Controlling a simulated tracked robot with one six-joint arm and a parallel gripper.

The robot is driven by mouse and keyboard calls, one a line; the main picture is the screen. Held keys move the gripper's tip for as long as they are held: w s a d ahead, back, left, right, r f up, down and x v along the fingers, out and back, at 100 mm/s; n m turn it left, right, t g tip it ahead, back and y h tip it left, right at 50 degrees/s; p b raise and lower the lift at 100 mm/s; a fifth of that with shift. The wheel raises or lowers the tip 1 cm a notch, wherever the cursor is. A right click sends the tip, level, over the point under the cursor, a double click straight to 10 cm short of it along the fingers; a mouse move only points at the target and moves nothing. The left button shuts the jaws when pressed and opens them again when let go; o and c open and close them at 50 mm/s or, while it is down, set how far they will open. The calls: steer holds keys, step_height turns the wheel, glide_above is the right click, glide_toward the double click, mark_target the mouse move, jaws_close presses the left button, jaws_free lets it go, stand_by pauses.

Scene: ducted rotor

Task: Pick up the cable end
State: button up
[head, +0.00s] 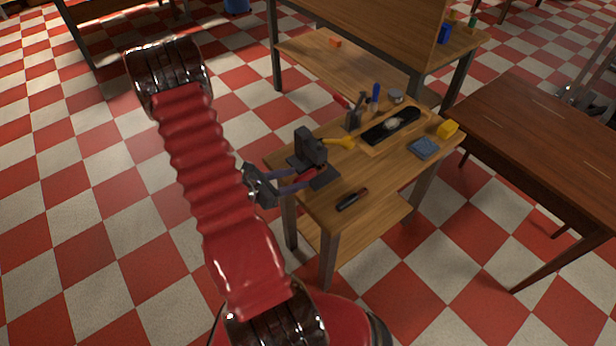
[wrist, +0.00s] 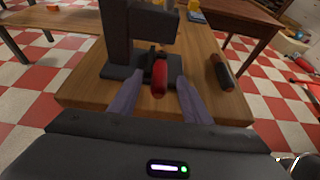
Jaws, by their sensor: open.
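My gripper (head: 313,177) is open at the near left edge of the small wooden workbench (head: 385,185), its two grey-purple fingers pointing across the top. In the wrist view, a red rounded piece with a dark far end (wrist: 160,76) lies between the open fingers (wrist: 160,82), with gaps visible at both sides. It may be the cable end; no cable run is clear. In the head view, the red piece (head: 304,176) shows partly between the fingers. A black upright block on a flat base (head: 310,146) stands just beyond it, and also fills the upper left in the wrist view (wrist: 117,45).
A red-and-black handled tool (head: 352,199) lies right of my gripper. Farther back are a yellow piece (head: 341,143), a black tray (head: 378,134), a blue-grey pad (head: 423,148), a yellow block (head: 447,129) and upright tools (head: 375,98). A brown table (head: 545,125) stands right.

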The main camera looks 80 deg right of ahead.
mark_target(310, 174)
steer(key=shift+x, duration=1.05)
steer(key=shift+c, duration=0.5)
jaws_close()
